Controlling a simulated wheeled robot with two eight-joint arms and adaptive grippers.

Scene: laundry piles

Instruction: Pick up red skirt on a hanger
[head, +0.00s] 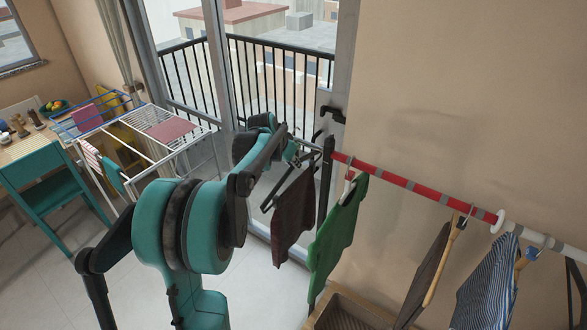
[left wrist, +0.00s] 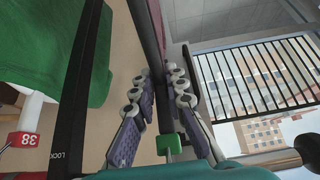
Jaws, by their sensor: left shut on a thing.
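The dark red skirt (head: 293,218) hangs on a dark hanger (head: 271,199) just left of the clothes rack's end post in the head view. My left gripper (head: 312,152) is above the skirt, beside the end of the rail, and is shut on the hanger. In the left wrist view, my left gripper's fingers (left wrist: 160,100) stand on both sides of a dark bar. A small maroon patch of the skirt (left wrist: 163,10) shows at the top there. The hanger's hook is too small to make out. My right gripper is not in view.
The red and grey rail (head: 400,181) carries a green shirt (head: 337,230), a brown garment (head: 425,275) and a striped garment (head: 487,285). The black end post (head: 325,185) is close to my gripper. A balcony door is behind; a drying rack (head: 165,135) stands at left.

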